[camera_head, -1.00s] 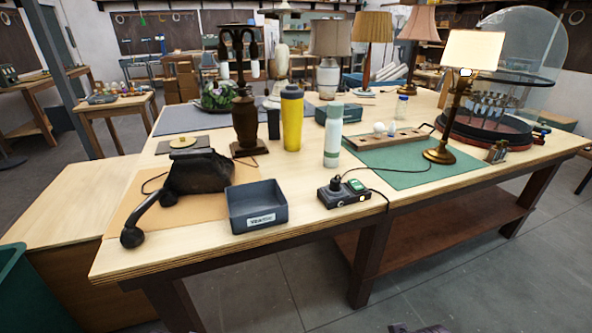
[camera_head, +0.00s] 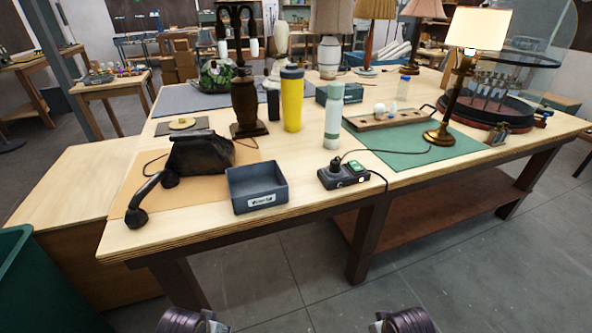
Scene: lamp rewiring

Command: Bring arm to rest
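Only the tops of two dark, rounded parts of my arms show at the bottom edge of the head view, one left of centre and one right of centre. No gripper fingers can be seen, and both parts are in front of the table, clear of everything on it. The lit brass lamp (camera_head: 461,88) stands upright on the green mat (camera_head: 408,158). A small black box with a green display (camera_head: 343,174) sits near the table's front edge, with a cable beside it.
The wooden table (camera_head: 320,214) also holds a grey open bin (camera_head: 256,187), a black handset device (camera_head: 199,155), a yellow bottle (camera_head: 292,99), a pale bottle (camera_head: 334,115) and a dark two-armed lamp (camera_head: 246,101). A green bin (camera_head: 35,285) stands at lower left. The floor in front is clear.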

